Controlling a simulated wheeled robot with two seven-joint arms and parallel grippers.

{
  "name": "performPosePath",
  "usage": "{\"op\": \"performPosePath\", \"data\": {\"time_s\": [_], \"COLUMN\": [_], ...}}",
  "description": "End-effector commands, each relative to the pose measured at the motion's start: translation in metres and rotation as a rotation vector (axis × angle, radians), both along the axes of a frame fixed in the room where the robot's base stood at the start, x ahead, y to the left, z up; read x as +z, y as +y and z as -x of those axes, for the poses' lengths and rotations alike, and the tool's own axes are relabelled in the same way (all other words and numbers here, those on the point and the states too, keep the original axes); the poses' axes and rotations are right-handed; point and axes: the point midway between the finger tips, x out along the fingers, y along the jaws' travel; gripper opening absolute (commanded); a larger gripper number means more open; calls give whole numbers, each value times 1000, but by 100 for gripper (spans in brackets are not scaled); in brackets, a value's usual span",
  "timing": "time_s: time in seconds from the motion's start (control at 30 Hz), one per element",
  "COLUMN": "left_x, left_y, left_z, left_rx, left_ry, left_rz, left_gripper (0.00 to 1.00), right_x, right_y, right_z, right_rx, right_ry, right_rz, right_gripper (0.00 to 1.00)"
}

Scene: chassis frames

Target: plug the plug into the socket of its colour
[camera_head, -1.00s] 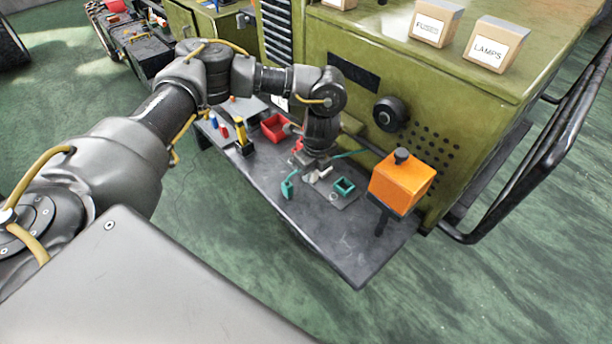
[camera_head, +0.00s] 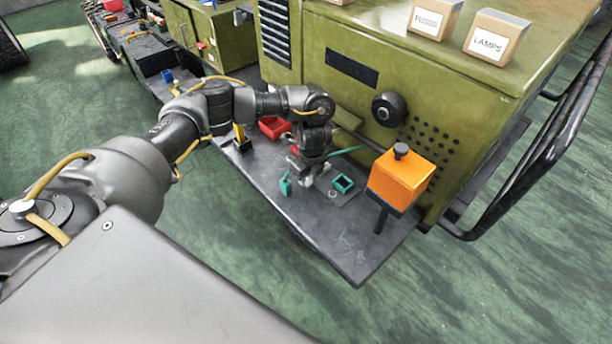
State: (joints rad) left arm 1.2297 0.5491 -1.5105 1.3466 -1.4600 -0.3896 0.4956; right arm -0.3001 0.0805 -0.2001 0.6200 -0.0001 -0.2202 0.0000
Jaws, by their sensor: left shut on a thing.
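A teal square socket (camera_head: 343,184) sits on the dark bench plate, right of my left gripper. My left gripper (camera_head: 306,181) points down low over the bench and is shut on the plug, which its fingers and wrist mostly hide. A teal cable (camera_head: 345,151) comes out from behind the wrist to the right. Another small teal piece (camera_head: 286,184) stands just left of the gripper; what it is cannot be told. A small red piece (camera_head: 295,150) shows partly behind the wrist. My right gripper is not in view.
The dark bench (camera_head: 345,240) is clear toward its front right corner. An orange box (camera_head: 401,178) on a post stands at the right. A red bin (camera_head: 273,127) lies behind the arm. The green cabinet (camera_head: 450,110) rises behind the bench. A small ring (camera_head: 332,194) lies near the socket.

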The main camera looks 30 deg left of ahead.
Motion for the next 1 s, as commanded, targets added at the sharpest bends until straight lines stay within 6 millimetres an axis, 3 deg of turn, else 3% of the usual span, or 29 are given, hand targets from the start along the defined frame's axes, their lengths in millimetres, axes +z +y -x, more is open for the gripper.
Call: {"op": "performPosePath", "data": {"time_s": [0.17,0.2,0.37,0.73,1.0], "left_x": [-4,-4,-4,5,56], "left_y": [0,0,0,0,-7], "left_z": [0,0,0,-1,1], "left_rx": [0,0,0,-1,-4], "left_ry": [1,1,1,-2,-5], "left_rz": [0,0,0,0,-3], "left_gripper": [0,23,43,43,43], "right_x": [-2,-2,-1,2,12], "right_y": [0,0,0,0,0], "right_z": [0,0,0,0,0], "right_rx": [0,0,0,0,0], "right_ry": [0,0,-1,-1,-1], "right_rz": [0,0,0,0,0], "right_gripper": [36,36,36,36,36]}}
